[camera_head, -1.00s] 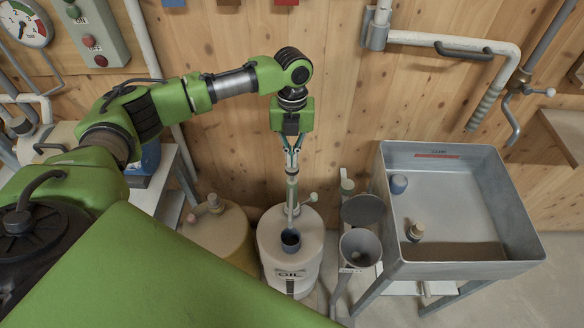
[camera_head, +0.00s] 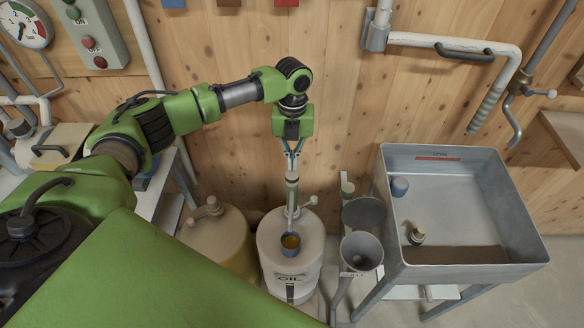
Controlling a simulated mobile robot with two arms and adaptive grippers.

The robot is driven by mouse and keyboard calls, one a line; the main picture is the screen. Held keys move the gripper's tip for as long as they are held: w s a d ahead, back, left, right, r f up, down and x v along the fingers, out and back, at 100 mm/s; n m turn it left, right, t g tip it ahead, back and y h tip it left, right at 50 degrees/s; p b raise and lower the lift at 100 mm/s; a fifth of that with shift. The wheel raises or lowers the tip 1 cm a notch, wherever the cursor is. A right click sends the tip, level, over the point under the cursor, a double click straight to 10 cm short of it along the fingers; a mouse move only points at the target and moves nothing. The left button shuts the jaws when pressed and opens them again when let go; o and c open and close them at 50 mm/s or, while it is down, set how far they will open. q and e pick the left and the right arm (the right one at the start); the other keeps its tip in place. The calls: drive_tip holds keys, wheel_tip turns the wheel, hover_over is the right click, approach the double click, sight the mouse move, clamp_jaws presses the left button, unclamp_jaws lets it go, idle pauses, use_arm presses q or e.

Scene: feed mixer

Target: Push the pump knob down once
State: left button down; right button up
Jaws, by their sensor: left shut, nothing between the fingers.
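The oil pump (camera_head: 292,200) stands upright on a white drum labelled OIL (camera_head: 290,268). Its knob at the top (camera_head: 292,177) is partly hidden by my left gripper's fingers. My left gripper (camera_head: 292,168) points straight down, shut and empty, with its tips at the top of the pump; they seem to touch the knob. My right gripper is not in view.
A tan container (camera_head: 216,240) stands left of the drum. Grey funnels (camera_head: 362,250) stand to its right, beside a metal sink (camera_head: 450,200) holding a blue cup and a small bottle. A wooden wall is close behind.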

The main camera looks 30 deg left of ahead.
use_arm(q)
drive_tip(key=shift+w+a, duration=0.2)
drive_tip(key=shift+w, duration=0.15)
wheel_tip(320, 180, up, 12)
drive_tip(key=w, duration=0.1)
drive_tip(key=shift+a, duration=0.25)
idle(0.8)
